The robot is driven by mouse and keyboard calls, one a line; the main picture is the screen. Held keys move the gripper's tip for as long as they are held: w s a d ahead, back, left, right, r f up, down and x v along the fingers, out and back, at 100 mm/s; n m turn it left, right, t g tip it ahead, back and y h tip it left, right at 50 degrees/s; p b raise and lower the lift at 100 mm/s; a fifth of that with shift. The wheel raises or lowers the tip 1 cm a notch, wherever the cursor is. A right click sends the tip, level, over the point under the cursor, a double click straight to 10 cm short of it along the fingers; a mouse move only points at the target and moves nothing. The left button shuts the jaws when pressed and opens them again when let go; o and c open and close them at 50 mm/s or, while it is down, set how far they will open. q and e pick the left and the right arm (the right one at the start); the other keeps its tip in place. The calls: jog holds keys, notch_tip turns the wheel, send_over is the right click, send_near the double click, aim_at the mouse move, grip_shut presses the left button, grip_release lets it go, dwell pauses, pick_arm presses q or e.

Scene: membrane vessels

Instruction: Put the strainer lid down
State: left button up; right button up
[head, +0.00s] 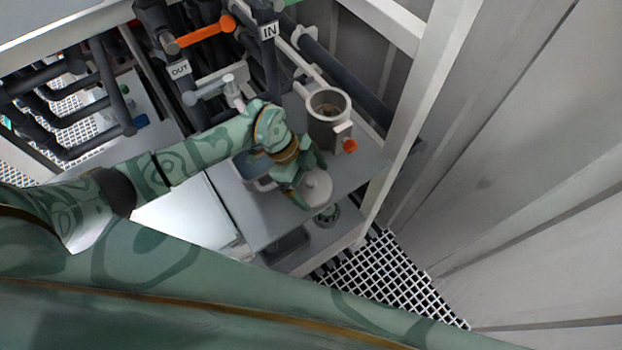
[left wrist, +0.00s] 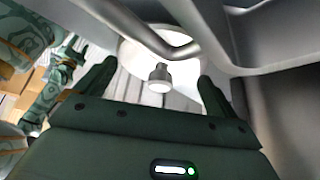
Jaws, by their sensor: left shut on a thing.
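The strainer lid (head: 318,186) is a pale round disc with a small knob, low over the grey shelf in the head view. In the left wrist view the lid (left wrist: 134,58) shows between the fingers, its knob (left wrist: 159,76) towards me. My left gripper (head: 302,190) is shut on the lid; the fingers partly hide it. I cannot tell whether the lid touches the shelf. The strainer body (head: 328,132), a grey open cylinder, stands uncovered just behind and right of the gripper. My right gripper is not in view.
The grey shelf (head: 362,166) has bare room right of the lid. An orange-red part (head: 349,146) sits beside the strainer. Dark pipes with an IN label (head: 268,31) and an orange handle (head: 205,35) stand behind. A white post (head: 404,118) rises at the right.

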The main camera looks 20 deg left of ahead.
pick_arm(q)
jog(key=shift+f, duration=0.1)
jog(key=o, duration=0.6)
jog(key=p+v, duration=0.2)
jog(key=v, duration=0.9)
jog(key=shift+d+p, duration=0.1)
jog(key=shift+p, duration=0.2)
jog(key=shift+a+r, duration=0.35)
jog(key=shift+r, duration=0.25)
